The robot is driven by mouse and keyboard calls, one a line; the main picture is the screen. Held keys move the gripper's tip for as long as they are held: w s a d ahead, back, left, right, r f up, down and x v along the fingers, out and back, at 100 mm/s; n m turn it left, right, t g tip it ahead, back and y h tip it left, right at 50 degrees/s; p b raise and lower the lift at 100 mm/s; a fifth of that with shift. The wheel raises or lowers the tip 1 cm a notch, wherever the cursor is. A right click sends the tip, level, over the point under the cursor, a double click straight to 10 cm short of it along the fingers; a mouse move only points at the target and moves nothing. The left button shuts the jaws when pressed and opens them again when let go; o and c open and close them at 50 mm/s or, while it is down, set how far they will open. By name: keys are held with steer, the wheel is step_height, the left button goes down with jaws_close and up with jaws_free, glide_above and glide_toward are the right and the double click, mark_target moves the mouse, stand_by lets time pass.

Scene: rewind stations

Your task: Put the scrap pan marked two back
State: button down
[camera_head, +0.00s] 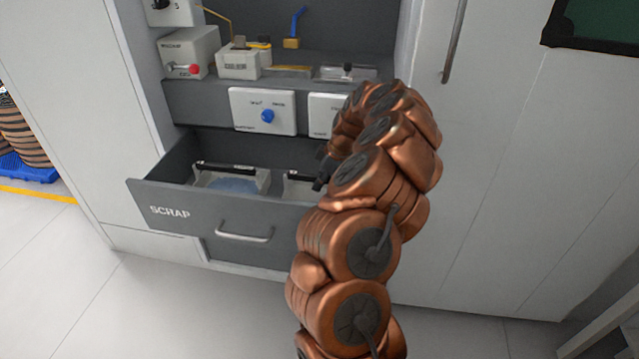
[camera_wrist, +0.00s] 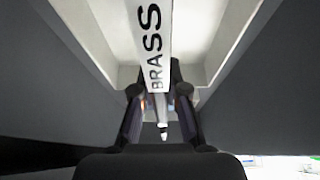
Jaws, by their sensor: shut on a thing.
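A grey drawer marked SCRAP (camera_head: 180,222) stands pulled open. In it, a pale pan with a dark handle bar (camera_head: 238,183) sits at the left, with something bluish inside. A second pale pan (camera_head: 293,190) is beside it to the right, mostly hidden by my arm. My gripper (camera_head: 323,170) is at this right pan. In the wrist view, my gripper's two fingers (camera_wrist: 158,105) are closed on the handle bar of a white pan (camera_wrist: 112,35), whose label strip reads BRASS. I see no number two on either pan.
Above the drawer are white panels, one with a blue knob (camera_head: 267,116), and a shelf with a white box with a red knob (camera_head: 188,52) and small fixtures. Tall pale cabinet doors (camera_head: 500,160) stand at the right. The floor in front is clear.

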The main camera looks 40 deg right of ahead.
steer(key=shift+f, duration=0.15)
steer(key=c, duration=1.2)
jaws_free()
steer(key=shift+p, duration=0.5)
